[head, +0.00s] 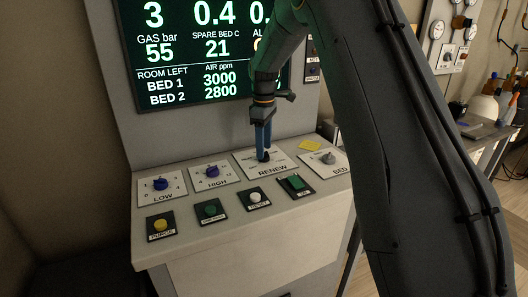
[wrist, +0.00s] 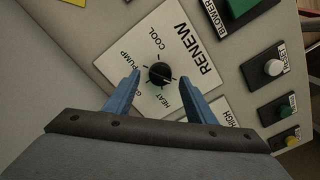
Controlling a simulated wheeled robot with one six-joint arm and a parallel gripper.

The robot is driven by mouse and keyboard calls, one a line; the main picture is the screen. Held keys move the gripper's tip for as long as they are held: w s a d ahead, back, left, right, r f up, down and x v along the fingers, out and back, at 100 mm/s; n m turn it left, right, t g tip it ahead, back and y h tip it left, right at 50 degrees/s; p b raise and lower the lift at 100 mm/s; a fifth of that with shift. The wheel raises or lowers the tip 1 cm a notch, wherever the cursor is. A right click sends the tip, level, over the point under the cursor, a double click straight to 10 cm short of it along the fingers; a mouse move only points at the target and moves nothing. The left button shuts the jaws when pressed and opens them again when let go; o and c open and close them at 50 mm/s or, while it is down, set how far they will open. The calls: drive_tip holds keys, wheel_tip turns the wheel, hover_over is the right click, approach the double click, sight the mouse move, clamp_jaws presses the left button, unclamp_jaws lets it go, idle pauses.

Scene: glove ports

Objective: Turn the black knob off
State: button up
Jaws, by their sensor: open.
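The black knob (wrist: 159,73) sits on the white RENEW plate (wrist: 176,38) in the wrist view, with COOL, PUMP and HEAT printed around it. Another label beside the left finger is partly hidden. Which label the knob points to is unclear. My gripper (wrist: 161,82) is open, its blue fingers on either side of the knob; I cannot tell whether they touch it. In the head view my gripper (head: 263,143) points down at the RENEW plate (head: 283,168), and its fingers mostly cover the black knob (head: 264,157).
Buttons line the front: yellow PURGE (head: 160,225), green (head: 210,210), white RESET (head: 254,197), and a green switch (head: 296,183). A display (head: 200,50) stands behind.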

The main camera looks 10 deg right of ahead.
wheel_tip(320, 180, up, 6)
drive_tip(key=shift+f+b, duration=0.15)
drive_tip(key=shift+b, duration=0.5)
